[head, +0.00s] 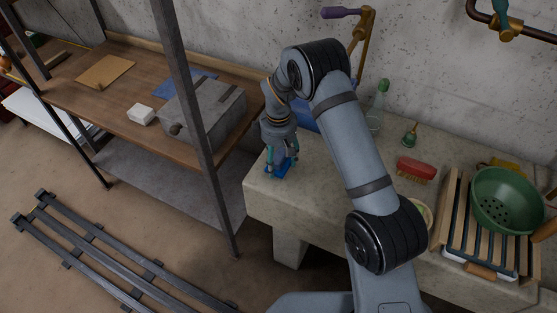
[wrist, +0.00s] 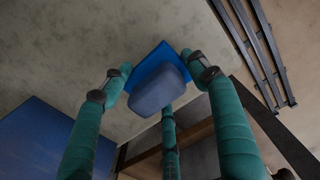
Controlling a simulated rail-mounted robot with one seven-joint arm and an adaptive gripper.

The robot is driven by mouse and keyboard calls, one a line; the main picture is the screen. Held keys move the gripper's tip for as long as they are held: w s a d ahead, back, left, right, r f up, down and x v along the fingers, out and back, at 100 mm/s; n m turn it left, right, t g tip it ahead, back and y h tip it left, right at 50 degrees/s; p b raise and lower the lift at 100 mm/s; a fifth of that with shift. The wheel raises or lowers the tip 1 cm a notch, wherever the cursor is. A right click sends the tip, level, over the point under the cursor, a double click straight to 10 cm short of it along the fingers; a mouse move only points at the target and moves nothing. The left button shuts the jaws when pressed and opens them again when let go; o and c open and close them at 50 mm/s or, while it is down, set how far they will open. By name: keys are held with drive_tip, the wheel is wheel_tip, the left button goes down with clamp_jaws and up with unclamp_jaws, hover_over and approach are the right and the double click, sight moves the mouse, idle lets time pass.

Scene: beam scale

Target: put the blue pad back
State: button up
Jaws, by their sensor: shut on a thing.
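The blue pad (wrist: 146,68) is a flat blue square with a rounded grey-blue block (wrist: 158,92) on it in the wrist view. My gripper (wrist: 160,80) has teal fingers closed around it from the sides, with another finger below in the picture. In the head view my gripper (head: 281,160) points down over the left end of the stone counter (head: 262,200), and the pad (head: 282,172) shows at its fingertips. I cannot tell whether the pad touches the counter or hangs just above it.
A blue container (head: 308,120) stands behind my gripper, partly hidden by my arm. A clear bottle (head: 376,110), a red brush (head: 416,168) and a green colander (head: 507,200) on a slatted rack are to the right. A grey box (head: 205,110) and blue sheet (head: 190,82) lie on the wooden shelf leftward.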

sight(278, 156)
drive_tip(key=o, duration=1.1)
drive_tip(key=shift+f, duration=0.1)
wheel_tip(278, 156, up, 12)
drive_tip(key=shift+r+b, duration=0.2)
drive_tip(key=shift+b, duration=0.45)
wheel_tip(278, 156, down, 12)
drive_tip(key=shift+s+f+p, duration=0.1)
drive_tip(key=shift+f+p, duration=0.15)
drive_tip(key=shift+p, duration=0.5)
drive_tip(key=shift+r+b, duration=0.4)
drive_tip(key=shift+r, duration=1.55)
